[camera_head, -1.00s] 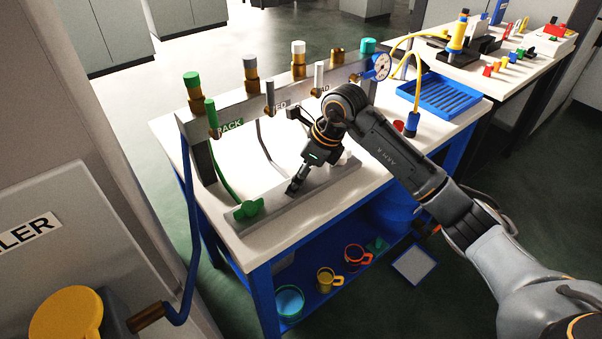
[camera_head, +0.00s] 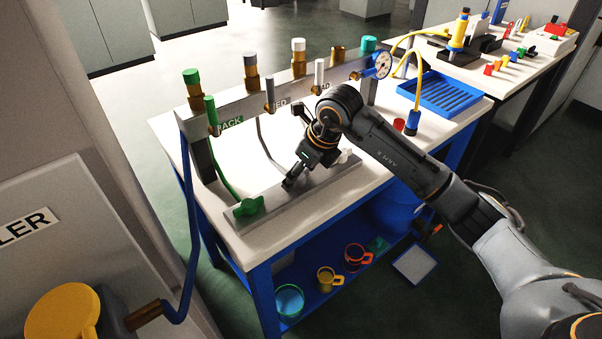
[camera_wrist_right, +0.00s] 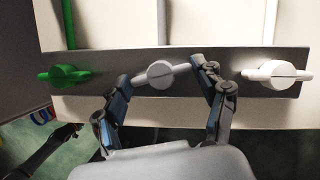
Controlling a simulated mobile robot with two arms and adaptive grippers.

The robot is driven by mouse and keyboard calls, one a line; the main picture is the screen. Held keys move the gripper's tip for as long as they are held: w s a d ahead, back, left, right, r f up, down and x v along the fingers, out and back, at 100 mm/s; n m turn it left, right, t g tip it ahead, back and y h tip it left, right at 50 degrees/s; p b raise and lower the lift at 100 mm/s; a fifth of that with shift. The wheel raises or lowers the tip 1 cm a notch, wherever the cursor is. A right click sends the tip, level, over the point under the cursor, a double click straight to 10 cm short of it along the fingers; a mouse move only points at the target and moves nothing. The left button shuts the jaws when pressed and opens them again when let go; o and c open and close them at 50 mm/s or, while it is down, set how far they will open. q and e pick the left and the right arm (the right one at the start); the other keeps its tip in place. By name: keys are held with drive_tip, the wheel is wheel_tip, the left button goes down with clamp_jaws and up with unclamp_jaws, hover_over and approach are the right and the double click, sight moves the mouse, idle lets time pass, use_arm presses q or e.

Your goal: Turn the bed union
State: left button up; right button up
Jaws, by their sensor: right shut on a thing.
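The bed union is the grey winged fitting in the middle of the metal bar, and it shows in the right wrist view (camera_wrist_right: 160,75). Its wings lie slightly tilted against the bar's line. My right gripper (camera_head: 290,182) is down at the bar, its fingers either side of this union in the wrist view (camera_wrist_right: 163,80), shut on it. In the head view the gripper hides most of the union. A green union (camera_head: 249,207) sits at the bar's left end, and a white union (camera_wrist_right: 277,74) at its right.
The bar (camera_head: 270,214) lies along the white table's front edge. Behind it stands a manifold rail (camera_head: 240,112) with upright valves, hoses and a gauge (camera_head: 381,66). A blue tray (camera_head: 438,95) lies on the right. Mugs stand on the lower shelf.

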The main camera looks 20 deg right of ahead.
drive_tip(key=shift+m+t+h+b, duration=0.3)
drive_tip(key=shift+m+h+b, duration=0.1)
drive_tip(key=shift+m, duration=0.8)
drive_tip(key=shift+a, duration=0.1)
drive_tip(key=o, duration=1.2)
drive_tip(key=shift+c, duration=0.2)
drive_tip(key=v, duration=1.2)
drive_tip(key=shift+a, duration=0.1)
